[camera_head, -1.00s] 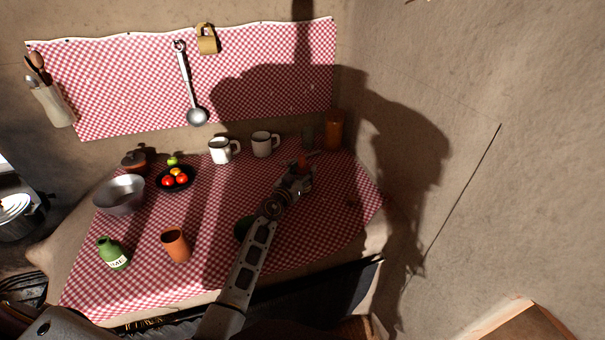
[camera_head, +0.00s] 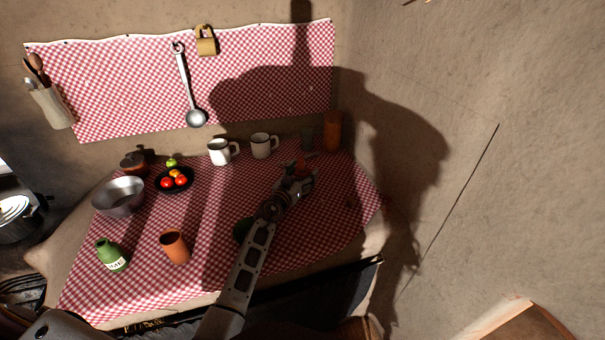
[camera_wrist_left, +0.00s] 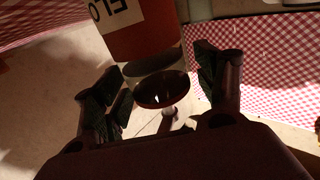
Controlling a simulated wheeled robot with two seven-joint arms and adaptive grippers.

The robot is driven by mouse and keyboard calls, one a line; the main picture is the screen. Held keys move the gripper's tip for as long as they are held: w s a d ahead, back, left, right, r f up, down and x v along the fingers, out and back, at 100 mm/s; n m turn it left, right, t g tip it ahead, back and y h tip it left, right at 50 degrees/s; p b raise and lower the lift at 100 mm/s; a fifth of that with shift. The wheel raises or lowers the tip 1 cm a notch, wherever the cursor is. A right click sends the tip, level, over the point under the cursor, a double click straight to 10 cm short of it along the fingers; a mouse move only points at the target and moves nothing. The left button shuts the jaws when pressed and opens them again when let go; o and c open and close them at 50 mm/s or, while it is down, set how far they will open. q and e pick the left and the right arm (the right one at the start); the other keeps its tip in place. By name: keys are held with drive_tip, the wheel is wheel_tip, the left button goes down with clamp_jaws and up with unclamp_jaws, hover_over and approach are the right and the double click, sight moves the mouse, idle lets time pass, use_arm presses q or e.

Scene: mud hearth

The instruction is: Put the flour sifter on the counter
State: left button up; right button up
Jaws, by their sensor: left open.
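The flour sifter looks to be the red can (camera_wrist_left: 142,38) with a white label reading "LO" and a pale metal band in the left wrist view. A small part of it shows as a red patch (camera_head: 301,164) in the head view, at the back right of the counter (camera_head: 325,225). My left gripper (camera_head: 300,176) is over the counter close in front of the sifter. In the left wrist view its open fingers (camera_wrist_left: 162,82) stand on either side of the sifter's lower end. Contact with the sifter cannot be told. My right gripper is not in view.
Two white mugs (camera_head: 219,152), a dim glass (camera_head: 307,137) and an orange canister (camera_head: 333,131) stand along the back. A metal bowl (camera_head: 119,197), a fruit dish (camera_head: 174,190), a green bottle (camera_head: 111,256) and a clay cup (camera_head: 175,247) occupy the left. The front right cloth is mostly clear.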

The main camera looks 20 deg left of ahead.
sight(299, 176)
use_arm(q)
drive_tip(key=shift+r, duration=0.1)
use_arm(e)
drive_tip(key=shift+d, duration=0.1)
use_arm(q)
drive_tip(key=shift+r, duration=0.1)
drive_tip(key=shift+s+a, duration=0.1)
drive_tip(key=shift+s, duration=0.35)
drive_tip(key=shift+s+a+p, duration=0.1)
drive_tip(key=shift+s+p, duration=0.25)
drive_tip(key=shift+s, duration=0.35)
drive_tip(key=shift+s+a, duration=0.1)
drive_tip(key=shift+s, duration=0.6)
drive_tip(key=shift+s+a+p, duration=0.15)
drive_tip(key=shift+s+p, duration=0.05)
drive_tip(key=shift+s, duration=0.35)
drive_tip(key=shift+s+a+p, duration=0.15)
drive_tip(key=shift+s+p, duration=0.05)
drive_tip(key=shift+s, duration=0.85)
drive_tip(key=shift+s+a, duration=0.1)
drive_tip(key=shift+s, duration=0.15)
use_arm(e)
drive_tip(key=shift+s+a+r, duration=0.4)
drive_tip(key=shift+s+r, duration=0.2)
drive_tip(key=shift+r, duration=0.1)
